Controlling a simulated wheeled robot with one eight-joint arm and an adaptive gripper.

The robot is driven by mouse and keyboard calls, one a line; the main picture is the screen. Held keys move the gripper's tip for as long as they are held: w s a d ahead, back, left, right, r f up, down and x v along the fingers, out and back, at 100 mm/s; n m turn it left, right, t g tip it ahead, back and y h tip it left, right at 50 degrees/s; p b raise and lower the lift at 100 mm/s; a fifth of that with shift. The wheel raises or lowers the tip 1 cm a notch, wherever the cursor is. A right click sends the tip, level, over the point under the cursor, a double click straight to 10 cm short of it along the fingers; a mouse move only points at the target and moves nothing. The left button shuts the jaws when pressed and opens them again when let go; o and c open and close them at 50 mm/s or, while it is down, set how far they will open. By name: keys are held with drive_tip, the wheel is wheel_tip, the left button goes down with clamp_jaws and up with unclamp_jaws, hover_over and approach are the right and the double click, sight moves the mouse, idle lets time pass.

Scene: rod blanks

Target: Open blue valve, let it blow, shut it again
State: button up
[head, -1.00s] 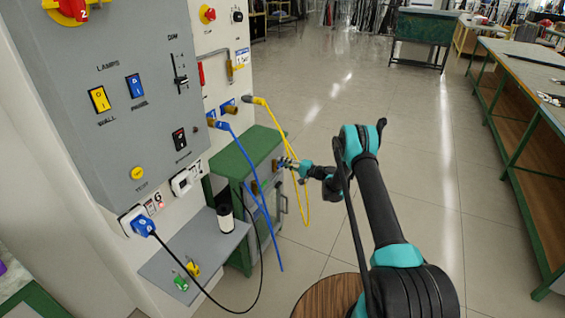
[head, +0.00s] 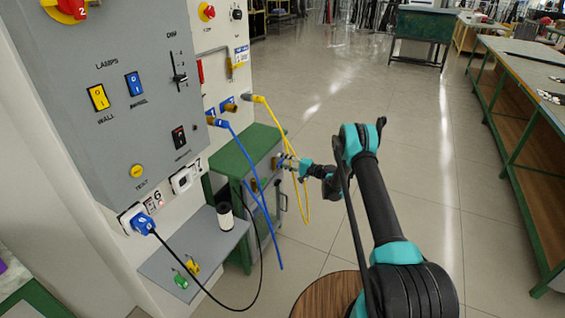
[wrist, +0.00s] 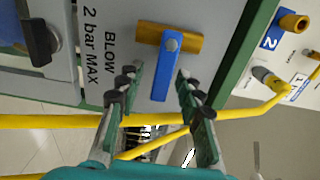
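The blue valve (wrist: 167,72) has a flat blue lever on a brass body (wrist: 190,43), on a grey panel marked "BLOW 2 bar MAX". The lever lies across the brass body, at about a right angle to it. My gripper (wrist: 158,77) is open, one finger on each side of the lever. Gaps show between lever and fingers, so it is not gripped. In the head view my gripper (head: 288,162) is at the front of the green-topped cabinet (head: 245,152), and the lever is too small there to make out clearly.
A yellow hose (head: 285,140) hangs by my gripper and passes below the fingers in the wrist view (wrist: 50,122). A blue hose (head: 250,185) hangs left of it. A black knob (wrist: 40,40) is left of the valve.

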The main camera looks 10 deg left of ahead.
drive_tip(key=v, duration=1.2)
drive_tip(key=s+d+r+n+g+h, duration=0.1)
drive_tip(key=s+d+r+h, duration=0.25)
drive_tip(key=s+r, duration=0.45)
drive_tip(key=s+d+r+n+g+h, duration=0.1)
drive_tip(key=s+d+r+h, duration=0.1)
drive_tip(key=s+r+h, duration=0.6)
drive_tip(key=s+d+h, duration=0.1)
drive_tip(key=s+d, duration=0.4)
drive_tip(key=s, duration=0.5)
drive_tip(key=s+d+r+n+h, duration=0.1)
drive_tip(key=s+d, duration=0.4)
drive_tip(key=s, duration=0.6)
drive_tip(key=s+d+n+h, duration=0.1)
drive_tip(key=s+d+h, duration=0.2)
drive_tip(key=s+d, duration=0.3)
drive_tip(key=s, duration=0.4)
drive_tip(key=shift+s+r, duration=0.35)
drive_tip(key=shift+h, duration=0.25)
